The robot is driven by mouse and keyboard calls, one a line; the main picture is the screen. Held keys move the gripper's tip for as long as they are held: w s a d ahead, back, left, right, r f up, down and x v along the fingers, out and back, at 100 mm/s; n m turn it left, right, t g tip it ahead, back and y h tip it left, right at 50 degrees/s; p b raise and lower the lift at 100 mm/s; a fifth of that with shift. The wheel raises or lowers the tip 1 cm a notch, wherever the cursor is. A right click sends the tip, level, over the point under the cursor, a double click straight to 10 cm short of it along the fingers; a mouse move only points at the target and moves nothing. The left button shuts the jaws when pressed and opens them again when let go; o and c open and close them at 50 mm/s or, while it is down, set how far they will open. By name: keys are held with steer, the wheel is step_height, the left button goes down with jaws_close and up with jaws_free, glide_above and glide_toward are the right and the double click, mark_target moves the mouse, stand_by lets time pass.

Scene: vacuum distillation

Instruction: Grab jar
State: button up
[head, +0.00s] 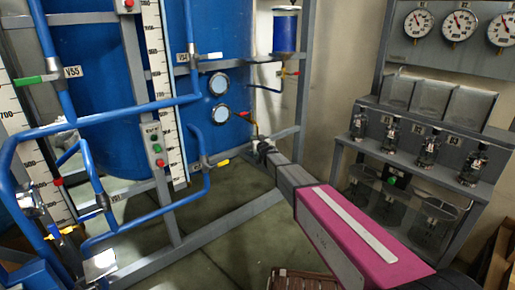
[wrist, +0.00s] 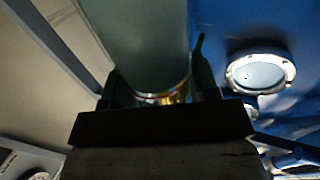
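A pale grey-green, see-through cylinder (wrist: 145,40), which looks like the jar, rises in the upper middle of the wrist view. Its lower end has a shiny golden rim (wrist: 165,98). My gripper (wrist: 158,88) has its two dark fingers apart, one on each side of that lower end. The cylinder appears between or just beyond the fingers; I cannot tell whether they touch it. In the head view my gripper (head: 262,146) is small, at the far end of my arm, below a hanging blue cylinder (head: 284,33). The jar is not clear there.
A large blue tank (head: 90,95) with round windows (head: 219,85) stands left of my gripper, behind a grey frame (head: 236,212) and blue pipes (head: 60,130). Several bottles stand on a grey rack (head: 445,105) at right, under gauges (head: 459,25).

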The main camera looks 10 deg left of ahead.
steer(key=shift+c, duration=0.5)
steer(key=shift+r, duration=0.15)
